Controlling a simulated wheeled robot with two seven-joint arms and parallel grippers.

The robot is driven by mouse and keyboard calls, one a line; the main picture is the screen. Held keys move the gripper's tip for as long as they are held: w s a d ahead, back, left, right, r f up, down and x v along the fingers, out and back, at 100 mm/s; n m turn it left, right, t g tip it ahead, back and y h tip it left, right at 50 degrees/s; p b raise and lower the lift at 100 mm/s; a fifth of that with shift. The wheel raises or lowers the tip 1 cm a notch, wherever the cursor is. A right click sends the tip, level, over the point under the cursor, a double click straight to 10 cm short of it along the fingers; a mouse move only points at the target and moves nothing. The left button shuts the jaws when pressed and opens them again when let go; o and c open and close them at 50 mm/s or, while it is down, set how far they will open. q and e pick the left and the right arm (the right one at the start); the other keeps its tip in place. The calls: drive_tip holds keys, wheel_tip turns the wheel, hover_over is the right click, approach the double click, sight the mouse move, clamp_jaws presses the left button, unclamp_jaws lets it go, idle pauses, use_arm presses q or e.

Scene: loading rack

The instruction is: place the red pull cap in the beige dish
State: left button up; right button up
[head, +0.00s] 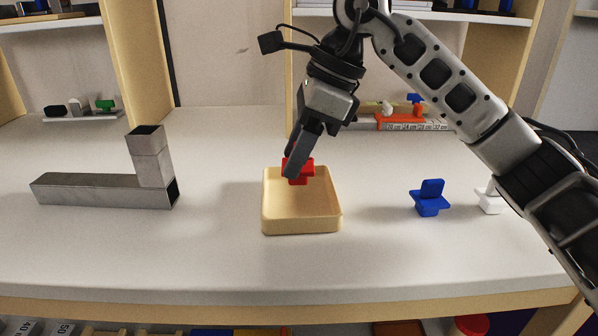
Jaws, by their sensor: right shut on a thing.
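The beige dish (300,226) is a shallow square tray on the white table, near the middle of the head view. My right gripper (294,168) reaches down from above to the dish's back part. It is shut on the red pull cap (305,168), which shows partly behind the fingers. The cap is over or just inside the dish near its back wall; I cannot tell whether it touches the floor of the dish. My left gripper is not in view.
A grey metal square-tube piece (104,190) lies to the left. A blue cap (430,199) and a white cap (490,200) stand to the right, near my right arm. An orange-and-grey rack (400,121) sits at the back. The table's front is clear.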

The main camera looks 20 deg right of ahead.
drive_tip(key=f, duration=0.3)
drive_tip(key=shift+w+d+f+b, duration=0.25)
drive_tip(key=shift+f+b, duration=0.05)
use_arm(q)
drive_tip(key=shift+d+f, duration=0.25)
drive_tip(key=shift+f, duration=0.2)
use_arm(e)
drive_tip(key=shift+f, duration=0.15)
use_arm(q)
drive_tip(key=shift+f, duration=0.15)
use_arm(e)
drive_tip(key=shift+f, duration=0.15)
drive_tip(key=o, duration=1.1)
drive_tip(key=shift+c, duration=0.2)
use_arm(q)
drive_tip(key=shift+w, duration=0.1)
use_arm(e)
drive_tip(key=shift+r, duration=0.3)
use_arm(q)
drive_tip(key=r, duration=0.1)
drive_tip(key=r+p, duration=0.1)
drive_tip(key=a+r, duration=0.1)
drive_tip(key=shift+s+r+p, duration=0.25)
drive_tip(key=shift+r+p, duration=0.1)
drive_tip(key=shift+p, duration=0.05)
use_arm(e)
drive_tip(key=v, duration=1.1)
drive_tip(key=shift+d+r, duration=0.2)
drive_tip(key=shift+r, duration=0.15)
drive_tip(key=shift+s, duration=0.1)
